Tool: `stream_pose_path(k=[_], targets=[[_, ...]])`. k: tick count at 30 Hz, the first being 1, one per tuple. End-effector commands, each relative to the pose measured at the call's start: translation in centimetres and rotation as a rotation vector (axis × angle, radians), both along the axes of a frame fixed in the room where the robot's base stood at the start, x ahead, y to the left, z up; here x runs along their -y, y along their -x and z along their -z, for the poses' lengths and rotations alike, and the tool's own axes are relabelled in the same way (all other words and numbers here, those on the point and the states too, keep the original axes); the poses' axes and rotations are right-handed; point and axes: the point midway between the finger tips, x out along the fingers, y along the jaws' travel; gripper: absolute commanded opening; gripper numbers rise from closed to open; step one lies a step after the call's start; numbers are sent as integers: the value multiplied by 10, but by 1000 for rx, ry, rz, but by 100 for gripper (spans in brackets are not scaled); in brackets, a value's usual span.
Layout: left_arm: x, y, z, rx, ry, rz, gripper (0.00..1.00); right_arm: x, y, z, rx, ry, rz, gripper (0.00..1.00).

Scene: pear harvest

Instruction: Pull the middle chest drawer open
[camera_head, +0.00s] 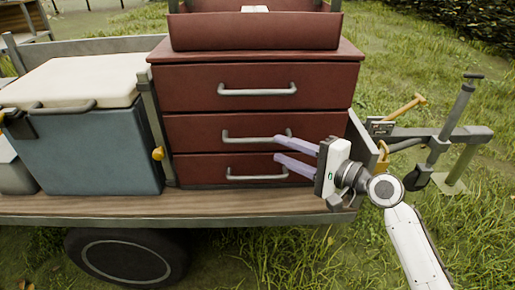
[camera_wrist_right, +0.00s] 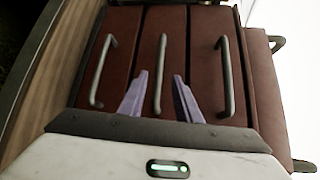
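The dark red chest (camera_head: 160,57) stands on a wooden cart bed and has three stacked drawers. The middle drawer (camera_head: 193,133) is flush with the others, and its grey bar handle (camera_head: 250,136) is level. My right gripper (camera_head: 277,147) comes from the right, open, with its lilac fingertips in front of the handle's right end. In the right wrist view, which is turned sideways, the open fingers (camera_wrist_right: 160,74) appear on either side of the middle handle (camera_wrist_right: 158,90). I cannot tell whether they touch it. My left gripper is out of view.
The top handle (camera_head: 257,90) and bottom handle (camera_head: 257,174) are close above and below. A blue cooler box (camera_head: 90,150) with a pale lid stands left. A metal post with tools (camera_head: 440,140) stands right. The cart's plank (camera_head: 110,205) runs below the chest.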

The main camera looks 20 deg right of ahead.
Motion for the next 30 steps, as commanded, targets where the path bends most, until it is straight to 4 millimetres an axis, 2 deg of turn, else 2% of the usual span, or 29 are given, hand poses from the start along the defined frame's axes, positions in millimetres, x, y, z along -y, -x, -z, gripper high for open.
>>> stream_pose_path(k=[9,15,27,30], targets=[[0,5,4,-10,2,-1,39,-29,-50,8,1,1,-1,30],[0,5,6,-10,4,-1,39,-42,-72,12,-1,3,-1,30],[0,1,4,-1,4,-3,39,-47,-80,14,-1,6,0,30],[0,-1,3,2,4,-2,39,-47,-80,14,-1,6,0,15]])
